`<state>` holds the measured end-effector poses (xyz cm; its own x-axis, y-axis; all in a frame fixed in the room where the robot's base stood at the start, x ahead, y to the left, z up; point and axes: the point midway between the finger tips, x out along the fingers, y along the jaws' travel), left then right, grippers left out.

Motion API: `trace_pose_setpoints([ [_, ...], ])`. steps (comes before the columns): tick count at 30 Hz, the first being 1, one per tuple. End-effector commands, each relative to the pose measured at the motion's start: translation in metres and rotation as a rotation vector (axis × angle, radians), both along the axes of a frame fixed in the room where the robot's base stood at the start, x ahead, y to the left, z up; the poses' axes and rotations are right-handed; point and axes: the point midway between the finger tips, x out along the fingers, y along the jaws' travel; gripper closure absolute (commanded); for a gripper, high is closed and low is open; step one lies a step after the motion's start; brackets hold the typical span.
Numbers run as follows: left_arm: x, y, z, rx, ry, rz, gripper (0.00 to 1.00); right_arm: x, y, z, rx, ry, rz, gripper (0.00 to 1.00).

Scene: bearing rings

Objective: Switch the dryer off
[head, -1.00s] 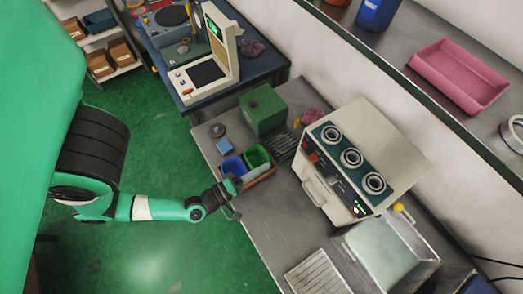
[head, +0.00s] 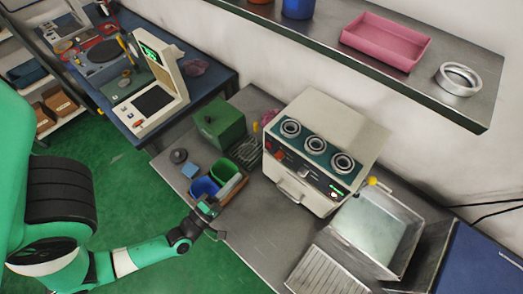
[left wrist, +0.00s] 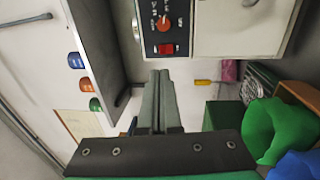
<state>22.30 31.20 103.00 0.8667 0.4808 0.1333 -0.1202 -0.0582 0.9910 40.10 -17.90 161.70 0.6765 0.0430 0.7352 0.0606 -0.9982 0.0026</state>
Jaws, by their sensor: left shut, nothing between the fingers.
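The dryer (head: 318,150) is a cream box on the grey bench, with three metal rings on its teal top. Its dark front panel has an orange knob, a red switch (head: 280,155) and small lit lamps near the right end. In the left wrist view the orange knob (left wrist: 163,22) and red switch (left wrist: 166,48) show on the panel ahead. My left gripper (head: 207,208) is at the bench's front edge beside the small bins, apart from the dryer. Its fingers (left wrist: 160,75) are shut and empty, below the switch in that picture. My right gripper is out of view.
Blue (head: 204,187) and green (head: 222,168) bins sit beside my left gripper, with a green box (head: 219,125) behind them. A clear-sided metal tray (head: 372,230) stands right of the dryer. A shelf with a pink tray (head: 386,41) is above. The bench before the dryer is bare.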

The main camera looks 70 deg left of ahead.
Motion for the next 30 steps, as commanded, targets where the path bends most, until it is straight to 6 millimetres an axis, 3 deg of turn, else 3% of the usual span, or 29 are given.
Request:
trace_pose_setpoints([
  [4,0.009,0.012,-0.002,0.002,0.013,0.020,1.00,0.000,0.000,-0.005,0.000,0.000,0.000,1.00],
  [18,0.094,0.058,0.012,0.001,0.012,0.011,1.00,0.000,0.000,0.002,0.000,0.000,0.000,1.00],
  [24,0.109,0.066,0.013,0.001,0.014,0.009,1.00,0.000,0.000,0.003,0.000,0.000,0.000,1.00],
  [30,0.110,0.066,0.013,0.001,0.015,0.009,1.00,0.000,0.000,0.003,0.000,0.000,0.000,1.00],
])
